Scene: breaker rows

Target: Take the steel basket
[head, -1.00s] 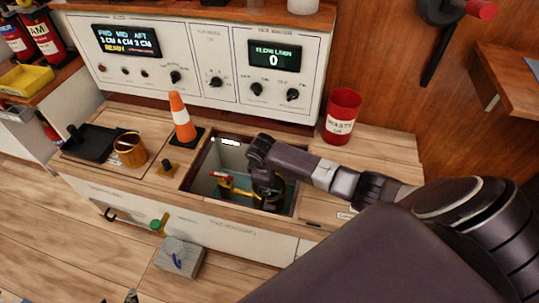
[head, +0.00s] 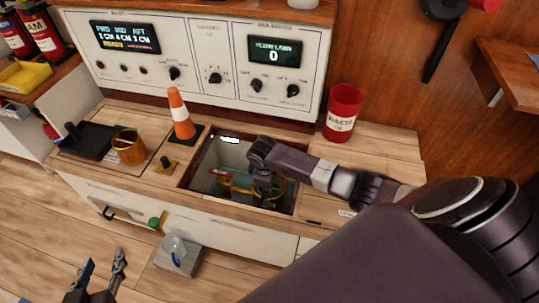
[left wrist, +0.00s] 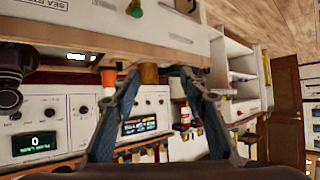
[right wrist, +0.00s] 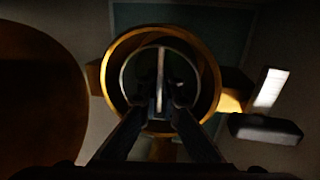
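The steel basket (right wrist: 127,82) shows in the right wrist view as a dark round opening with a pale rim and a thin bar across it. It sits inside a brass ring housing (right wrist: 208,72), down in the open floor well (head: 203,165). My right gripper (right wrist: 162,100) reaches down into the well. Its fingertips are apart at the near part of the basket, with the bar between them; contact is too dark to tell. In the head view the arm hides most of the basket. My left gripper (head: 100,268) is open and empty at the lower left.
An orange cone (head: 180,113) stands behind the well. A brass cup (head: 129,148) and black tray (head: 90,143) are to its left, a red waste bin (head: 343,112) to its right. A grey block (head: 179,257) lies in front. The instrument panel (head: 215,60) rises behind.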

